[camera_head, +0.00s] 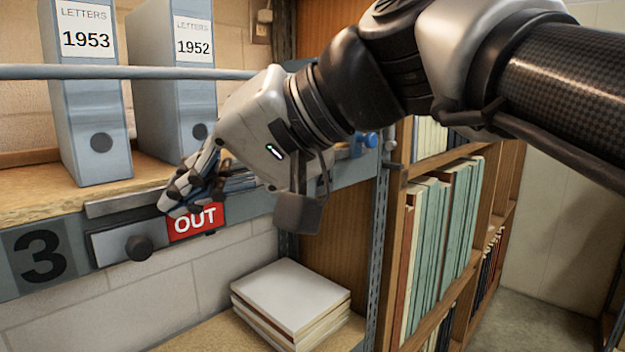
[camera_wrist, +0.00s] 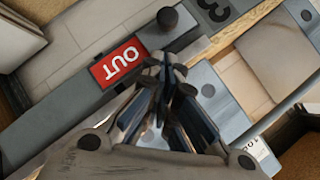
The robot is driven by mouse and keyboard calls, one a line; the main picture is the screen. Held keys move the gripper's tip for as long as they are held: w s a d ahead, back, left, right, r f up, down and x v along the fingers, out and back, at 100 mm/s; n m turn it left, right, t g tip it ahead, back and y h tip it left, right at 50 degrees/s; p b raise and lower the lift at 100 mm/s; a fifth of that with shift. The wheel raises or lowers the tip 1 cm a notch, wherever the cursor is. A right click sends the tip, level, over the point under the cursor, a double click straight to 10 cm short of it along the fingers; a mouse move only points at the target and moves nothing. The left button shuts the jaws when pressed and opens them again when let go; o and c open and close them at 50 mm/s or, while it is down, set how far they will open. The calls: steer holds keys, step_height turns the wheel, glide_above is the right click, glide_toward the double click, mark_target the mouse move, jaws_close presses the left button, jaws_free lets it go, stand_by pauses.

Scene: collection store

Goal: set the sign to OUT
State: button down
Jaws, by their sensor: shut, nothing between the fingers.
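The sign on the shelf's front edge shows a red OUT panel (camera_head: 195,221) with white letters. A grey sliding plate (camera_head: 110,245) with a black knob (camera_head: 138,248) sits to the left of the red panel. In the wrist view the red OUT panel (camera_wrist: 118,62) and the black knob (camera_wrist: 168,18) both show clearly. My gripper (camera_head: 180,195) is shut and empty. Its fingertips are close to the top of the red panel, to the right of the knob and apart from it. In the wrist view my gripper (camera_wrist: 166,65) covers part of the shelf edge.
Grey binders (camera_head: 90,110) marked LETTERS stand on the shelf behind a horizontal rail (camera_head: 130,72). A number 3 plate (camera_head: 43,255) is left of the sign. A stack of pale books (camera_head: 290,290) lies below. A wooden bookcase (camera_head: 400,290) stands right.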

steer(key=w+v, duration=0.1)
steer(key=v, duration=1)
steer(key=s+d+f+m+h+b, duration=0.1)
steer(key=s+d+f+h+b, duration=0.2)
steer(key=f, duration=1.6)
steer(key=s+d+f+m+h+b, duration=0.1)
steer(key=d+f+h+b, duration=0.3)
steer(key=d+f+b, duration=0.6)
steer(key=s+d+f+m+t+h+b, duration=0.1)
steer(key=s+d+f+h+b, duration=0.3)
steer(key=f, duration=2.6)
steer(key=d+b, duration=0.3)
steer(key=shift+s+d+f+b, duration=0.2)
steer(key=shift+s+b, duration=0.15)
